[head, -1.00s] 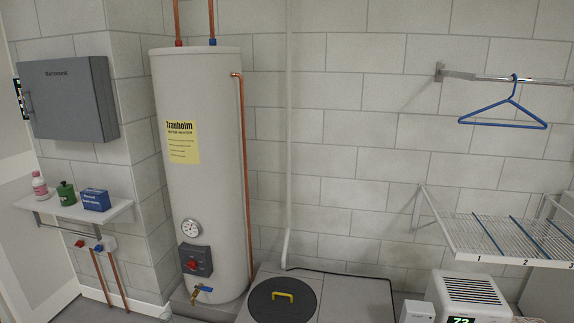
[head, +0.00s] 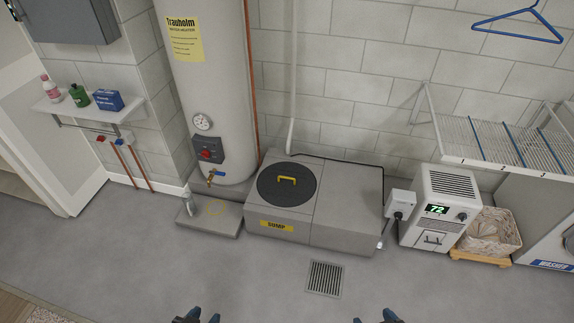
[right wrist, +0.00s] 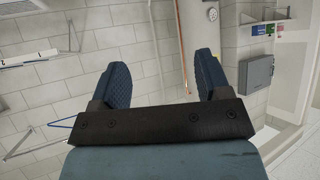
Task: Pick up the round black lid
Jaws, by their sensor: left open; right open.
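The round black lid (head: 286,191) lies flat on top of the grey sump box (head: 336,208), and has a yellow handle (head: 287,180) across it. My left gripper (head: 196,316) is at the bottom edge of the head view, open and empty, well in front of the lid and apart from it. My right gripper (head: 379,317) is also at the bottom edge, to the right. In the right wrist view my right gripper (right wrist: 160,82) is open, with nothing between its fingers. The lid does not show in the right wrist view.
The water heater (head: 212,90) stands behind and left of the sump box, with a low grey slab (head: 225,221) before it. A white dehumidifier (head: 438,207) and a basket (head: 490,232) stand at the right. The floor with a drain (head: 325,278) is clear in front.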

